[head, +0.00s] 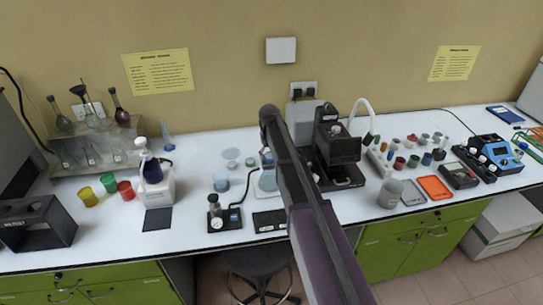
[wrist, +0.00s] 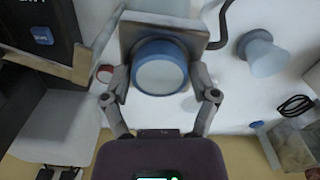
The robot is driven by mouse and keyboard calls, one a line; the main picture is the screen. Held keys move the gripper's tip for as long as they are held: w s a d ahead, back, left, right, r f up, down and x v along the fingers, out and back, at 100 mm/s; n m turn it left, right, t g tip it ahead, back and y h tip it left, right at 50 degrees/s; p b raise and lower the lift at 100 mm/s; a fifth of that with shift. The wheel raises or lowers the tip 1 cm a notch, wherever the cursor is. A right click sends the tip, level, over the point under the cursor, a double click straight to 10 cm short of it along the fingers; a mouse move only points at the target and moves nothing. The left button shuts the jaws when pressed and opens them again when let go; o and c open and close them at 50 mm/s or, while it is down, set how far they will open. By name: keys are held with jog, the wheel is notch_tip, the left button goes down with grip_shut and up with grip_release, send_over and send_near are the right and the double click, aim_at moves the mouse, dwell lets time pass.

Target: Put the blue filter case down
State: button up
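The blue filter case (wrist: 160,68) is a round blue ring with a pale, whitish face in the wrist view. It sits between the two fingers of my gripper (wrist: 160,80), which look closed against its left and right sides. A square grey plate (wrist: 128,28) shows behind the case; whether the case touches it I cannot tell. In the head view my arm hides my gripper and the case.
An orange tray (head: 435,187) lies at right. In the wrist view, a pale blue flared vessel (wrist: 264,55) stands right of the case.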

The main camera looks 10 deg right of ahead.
aim_at(270, 157)
jog(key=shift+o, duration=0.3)
jog(key=shift+r, duration=0.25)
notch_tip(270, 157, up, 12)
jog(key=p, duration=1.2)
jog(key=shift+f, duration=0.1)
dwell(0.6)
jog(key=shift+s, duration=0.1)
jog(key=s+m, duration=0.2)
jog(key=s, duration=2.7)
jog(key=shift+d, duration=0.45)
